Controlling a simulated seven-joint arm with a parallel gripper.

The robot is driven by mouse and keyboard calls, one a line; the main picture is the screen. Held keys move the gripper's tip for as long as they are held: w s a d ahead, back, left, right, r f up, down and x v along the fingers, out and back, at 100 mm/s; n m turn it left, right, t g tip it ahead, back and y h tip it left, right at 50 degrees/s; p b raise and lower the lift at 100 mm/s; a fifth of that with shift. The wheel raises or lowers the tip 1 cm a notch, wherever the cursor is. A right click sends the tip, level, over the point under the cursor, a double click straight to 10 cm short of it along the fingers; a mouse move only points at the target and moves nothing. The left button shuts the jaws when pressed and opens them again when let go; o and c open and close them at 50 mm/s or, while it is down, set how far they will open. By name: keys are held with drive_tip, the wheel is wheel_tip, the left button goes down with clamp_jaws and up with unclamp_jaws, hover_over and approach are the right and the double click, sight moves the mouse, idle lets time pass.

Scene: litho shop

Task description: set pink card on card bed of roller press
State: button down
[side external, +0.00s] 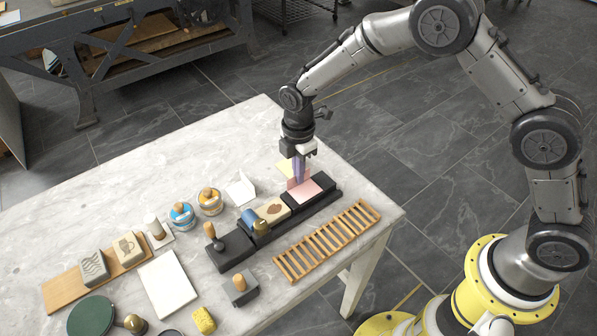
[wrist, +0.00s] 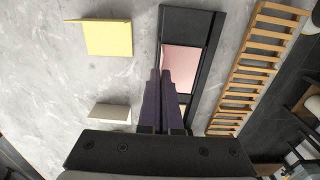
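The pink card (side external: 306,190) is folded, with one panel flat and the other upright. Its flat panel is over the dark card bed at the right end of the roller press (side external: 232,252); whether it touches the bed is hard to tell. In the wrist view the pink card (wrist: 184,58) lies within the black bed's outline (wrist: 186,22). My gripper (side external: 299,178) points down with its purple fingers close together at the card's upright panel. In the wrist view the fingertips (wrist: 160,74) are at the card's left edge, apparently pinching that panel, which they mostly hide.
A yellow folded card (wrist: 108,38) and a white folded card (side external: 241,188) stand beside the press. A wooden slatted rack (side external: 327,240) lies along its front side. A tan block (side external: 272,210) and blue roller (side external: 250,217) sit further along the press. Ink tins (side external: 209,202) stand behind.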

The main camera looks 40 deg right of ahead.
drive_tip(key=c, duration=1.5)
unclamp_jaws()
drive_tip(key=shift+c, duration=0.2)
drive_tip(key=o, duration=0.5)
drive_tip(key=shift+c, duration=0.2)
drive_tip(key=shift+c, duration=1.2)
drive_tip(key=shift+r, duration=3)
drive_tip(key=shift+d, duration=0.1)
